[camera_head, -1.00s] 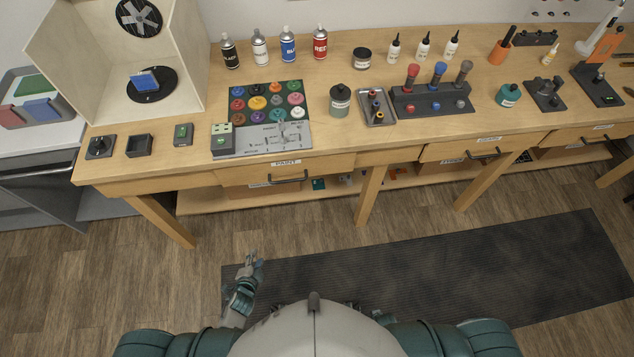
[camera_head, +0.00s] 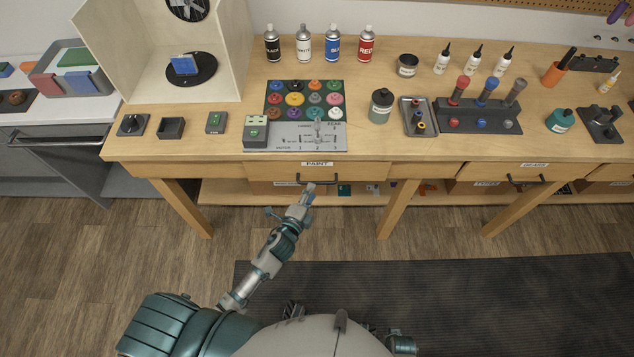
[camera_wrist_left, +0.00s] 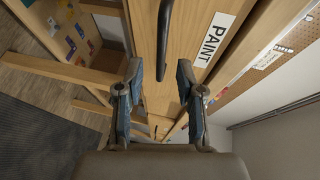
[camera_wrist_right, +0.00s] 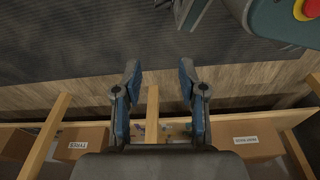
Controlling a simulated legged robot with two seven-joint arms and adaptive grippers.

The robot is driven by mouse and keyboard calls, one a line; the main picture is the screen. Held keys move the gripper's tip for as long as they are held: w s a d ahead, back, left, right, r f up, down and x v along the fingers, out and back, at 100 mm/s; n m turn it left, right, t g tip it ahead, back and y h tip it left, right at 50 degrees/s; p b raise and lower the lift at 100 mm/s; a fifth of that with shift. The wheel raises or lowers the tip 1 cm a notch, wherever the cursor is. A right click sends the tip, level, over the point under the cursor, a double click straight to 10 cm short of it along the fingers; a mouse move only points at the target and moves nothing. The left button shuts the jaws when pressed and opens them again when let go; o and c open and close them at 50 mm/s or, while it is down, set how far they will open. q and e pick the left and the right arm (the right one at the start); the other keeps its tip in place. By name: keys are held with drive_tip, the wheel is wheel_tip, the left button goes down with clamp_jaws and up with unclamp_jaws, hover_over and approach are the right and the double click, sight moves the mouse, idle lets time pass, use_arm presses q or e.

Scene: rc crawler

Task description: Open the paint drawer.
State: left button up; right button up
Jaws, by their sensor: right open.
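The paint drawer (camera_head: 362,170), with a white PAINT label, is shut flush under the tabletop. Its dark bar handle (camera_head: 330,183) runs along its front. My left gripper (camera_head: 308,192) is at the left part of this handle. In the left wrist view my left gripper (camera_wrist_left: 159,72) is open. The handle (camera_wrist_left: 164,35) lies ahead between its fingers, not clasped, and the PAINT label (camera_wrist_left: 214,39) is to the right. In the right wrist view my right gripper (camera_wrist_right: 159,70) is open and empty, with floor and mat beyond it.
The wooden workbench (camera_head: 460,150) carries paint cans, bottles and a paint tray (camera_head: 305,85). A bench leg (camera_head: 400,208) stands right of the drawer. A lower shelf (camera_head: 250,192) holds boxes. The floor in front and the dark mat (camera_head: 450,290) are clear.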

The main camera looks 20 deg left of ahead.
sight(317, 182)
use_arm(q)
drive_tip(key=shift+d+b+x, duration=0.15)
drive_tip(key=shift+d+x, duration=0.05)
drive_tip(key=shift+x, duration=1.25)
drive_tip(key=shift+d+b+x, duration=0.15)
drive_tip(key=shift+d+x, duration=0.05)
drive_tip(key=shift+x, duration=1.2)
use_arm(e)
drive_tip(key=shift+w+d+r, duration=0.25)
drive_tip(key=shift+w+r, duration=0.2)
drive_tip(key=shift+r, duration=0.3)
use_arm(q)
drive_tip(key=shift+a, duration=0.1)
drive_tip(key=shift+a, duration=0.2)
clamp_jaws()
use_arm(e)
drive_tip(key=shift+s+a, duration=0.1)
drive_tip(key=shift+a, duration=0.15)
